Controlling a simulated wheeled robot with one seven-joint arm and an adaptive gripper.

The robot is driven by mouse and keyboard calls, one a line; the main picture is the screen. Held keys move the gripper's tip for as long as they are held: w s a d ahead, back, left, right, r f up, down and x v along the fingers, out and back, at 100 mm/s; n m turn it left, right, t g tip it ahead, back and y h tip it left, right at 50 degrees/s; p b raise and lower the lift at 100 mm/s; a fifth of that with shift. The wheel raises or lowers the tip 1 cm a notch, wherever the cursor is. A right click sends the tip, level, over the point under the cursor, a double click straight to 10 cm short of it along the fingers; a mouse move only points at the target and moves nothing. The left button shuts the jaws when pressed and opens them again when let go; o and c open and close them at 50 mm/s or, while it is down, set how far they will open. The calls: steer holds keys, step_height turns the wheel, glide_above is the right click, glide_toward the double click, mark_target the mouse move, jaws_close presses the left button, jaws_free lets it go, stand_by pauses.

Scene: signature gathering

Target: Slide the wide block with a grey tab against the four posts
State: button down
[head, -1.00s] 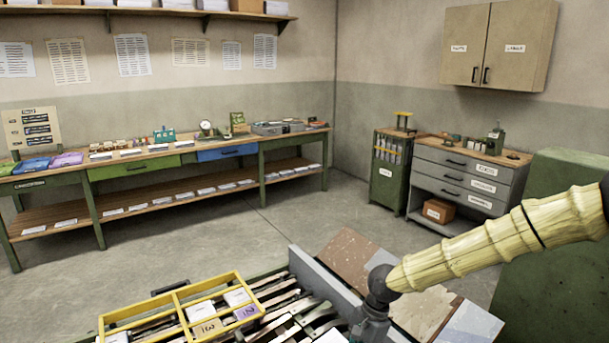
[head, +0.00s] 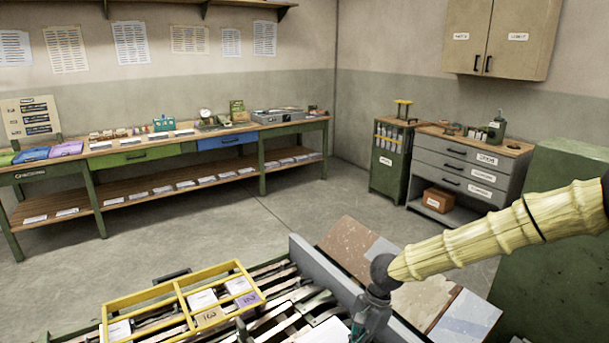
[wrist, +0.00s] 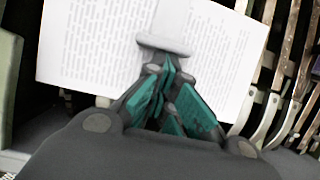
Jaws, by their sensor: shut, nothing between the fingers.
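The wide block (wrist: 85,45) is a white slab with lines of print, crossed by a grey tab (wrist: 163,28) in the wrist view. Only a white corner of what looks like this block (head: 322,332) shows at the bottom of the head view. My gripper (wrist: 167,72) has its teal fingers together, with the tips by the near end of the grey tab; I cannot tell whether they touch it. In the head view my gripper (head: 365,325) is partly cut off by the bottom edge. I cannot make out the four posts.
A yellow divided frame (head: 178,284) with numbered blocks stands to the left over dark slats (head: 285,296). A grey wall (head: 325,278) runs along the right side of the slats, with patterned panels (head: 362,254) beyond it. A bench and cabinets stand far back across open floor.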

steer(key=shift+d+f, duration=0.45)
steer(key=shift+f, duration=0.05)
steer(key=shift+w+r+p, duration=0.1)
steer(key=shift+r+p, duration=0.9)
steer(key=shift+p, duration=0.1)
steer(key=r+p, duration=0.2)
steer(key=r, duration=0.1)
steer(key=shift+a, duration=0.4)
steer(key=shift+s+a+r+p, duration=0.1)
steer(key=shift+r+p, duration=0.5)
steer(key=shift+r, duration=0.05)
steer(key=shift+s+a+r+p, duration=0.1)
steer(key=shift+r+p, duration=0.45)
steer(key=shift+r, duration=0.05)
